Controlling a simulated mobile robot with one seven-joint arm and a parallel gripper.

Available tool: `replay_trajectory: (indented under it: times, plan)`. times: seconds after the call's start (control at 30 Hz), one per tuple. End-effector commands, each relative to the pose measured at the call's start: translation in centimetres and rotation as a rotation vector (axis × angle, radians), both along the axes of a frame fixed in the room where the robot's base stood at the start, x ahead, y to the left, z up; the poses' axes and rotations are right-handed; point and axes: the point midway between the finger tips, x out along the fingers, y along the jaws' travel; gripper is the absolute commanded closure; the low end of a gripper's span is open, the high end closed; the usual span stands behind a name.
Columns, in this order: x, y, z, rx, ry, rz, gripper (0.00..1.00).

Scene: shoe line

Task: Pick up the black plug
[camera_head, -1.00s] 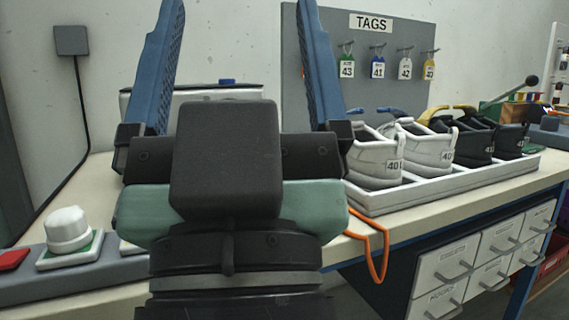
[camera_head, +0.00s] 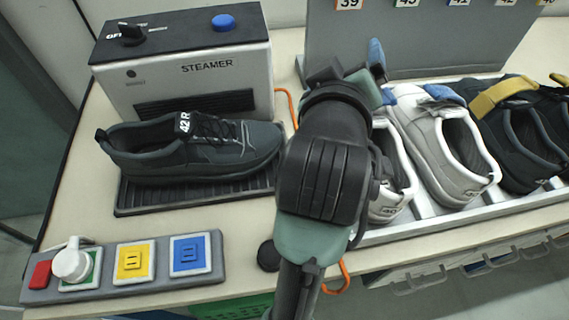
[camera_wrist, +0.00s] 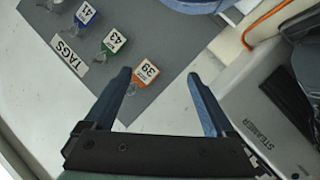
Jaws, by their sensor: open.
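I cannot make out a black plug for certain. A small dark round piece (camera_head: 268,255) shows at the bench's front edge, partly beside my arm; I cannot tell what it is. An orange cable (camera_head: 340,278) runs from behind the steamer, passes behind my arm and hangs over the front edge; its end is hidden. My gripper (camera_wrist: 158,77) is open and empty, its blue fingers apart above the grey tag board side of the bench. In the head view the gripper is mostly hidden behind my wrist, with one blue finger (camera_head: 376,52) showing.
The steamer (camera_head: 185,65) stands at the back left with a dark shoe (camera_head: 195,148) before it. A control strip (camera_head: 205,288) with a white knob-like piece (camera_head: 70,262) and yellow and blue sockets lies front left. Several shoes fill a white rack (camera_head: 420,222) at right.

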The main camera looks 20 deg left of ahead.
Motion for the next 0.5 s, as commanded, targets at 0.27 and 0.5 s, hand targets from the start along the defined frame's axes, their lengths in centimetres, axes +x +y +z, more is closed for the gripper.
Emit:
replay_trajectory:
  times: [0.27,0.5]
  plan:
    - [-3.5,2.4,-2.7,-0.304,0.353,0.176,0.11]
    - [-9.4,3.3,-4.9,-0.547,0.638,0.399,0.11]
